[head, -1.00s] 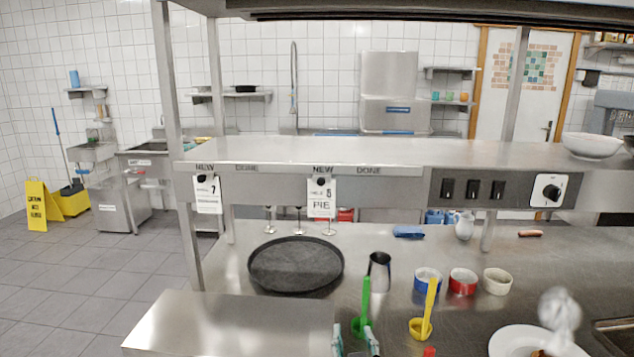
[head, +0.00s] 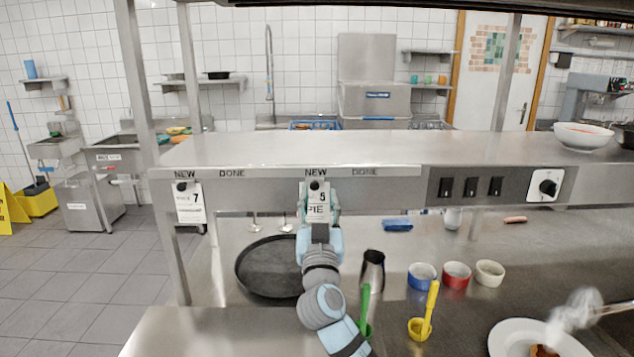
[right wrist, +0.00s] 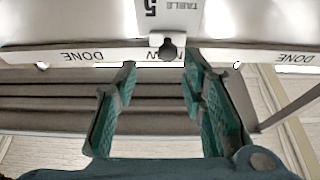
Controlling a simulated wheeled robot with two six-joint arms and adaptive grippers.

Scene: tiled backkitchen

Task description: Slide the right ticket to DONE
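The right ticket (head: 317,198), a white card marked 5, hangs from a black knob under the NEW label near the middle of the rail (head: 400,172). The DONE label (head: 364,172) is just to its right. My right gripper (head: 319,196) is in front of this ticket and hides part of its lower half. In the right wrist view the gripper (right wrist: 160,75) is open, with the black knob (right wrist: 168,49) between and just beyond its fingertips. The picture there is upside down. I cannot tell whether the fingers touch the card. My left gripper is out of view.
The left ticket (head: 189,203), marked 7, hangs under the left NEW label. Below the rail stand a dark round tray (head: 262,268), a steel jug (head: 372,270) and small bowls (head: 456,275). Switches (head: 471,187) sit on the rail's right. The rail under DONE is clear.

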